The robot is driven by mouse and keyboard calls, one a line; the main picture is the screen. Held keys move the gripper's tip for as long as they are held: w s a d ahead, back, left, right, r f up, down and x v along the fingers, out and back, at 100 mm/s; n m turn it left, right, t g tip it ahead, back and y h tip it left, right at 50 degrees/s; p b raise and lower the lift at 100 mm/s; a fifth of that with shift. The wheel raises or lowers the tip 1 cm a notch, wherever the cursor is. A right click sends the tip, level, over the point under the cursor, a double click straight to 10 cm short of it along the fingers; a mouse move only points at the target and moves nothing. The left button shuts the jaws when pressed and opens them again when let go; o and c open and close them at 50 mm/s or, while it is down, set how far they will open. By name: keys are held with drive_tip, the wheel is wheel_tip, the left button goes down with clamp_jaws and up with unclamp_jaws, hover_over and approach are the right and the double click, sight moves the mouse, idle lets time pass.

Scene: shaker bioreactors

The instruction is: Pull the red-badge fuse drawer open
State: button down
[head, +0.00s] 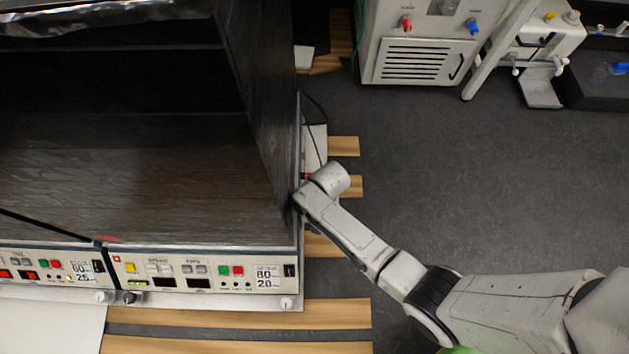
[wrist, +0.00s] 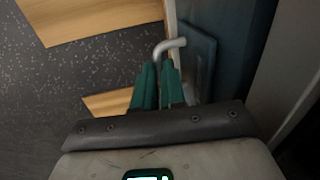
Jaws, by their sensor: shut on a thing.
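In the wrist view, the two green fingers of my gripper (wrist: 159,75) are shut on a pale bent bar handle (wrist: 172,45). The handle curves over to a blue-grey panel (wrist: 198,48) just right of the fingers, which looks like the front of the fuse drawer. No red badge shows in the wrist view, and I cannot tell how far the drawer stands out. In the head view, my arm reaches to the right side of the dark shaker cabinet (head: 262,120). My fingers, the handle and the drawer cannot be made out there.
The cabinet's control panel (head: 205,272) faces the front with buttons and displays. Wooden strips (head: 240,313) lie on the dark floor beside and before it. A white machine (head: 418,45) with red and blue fittings stands at the back.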

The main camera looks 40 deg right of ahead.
drive_tip(key=s+d+p, duration=0.4)
drive_tip(key=s+d, duration=0.1)
drive_tip(key=d, duration=0.2)
drive_tip(key=c, duration=1.2)
unclamp_jaws()
drive_tip(key=shift+r, duration=0.15)
wheel_tip(320, 180, up, 10)
drive_tip(key=s+d+p, duration=0.1)
drive_tip(key=p, duration=0.5)
drive_tip(key=shift+d+r+p, duration=0.2)
drive_tip(key=shift+d+p, duration=0.1)
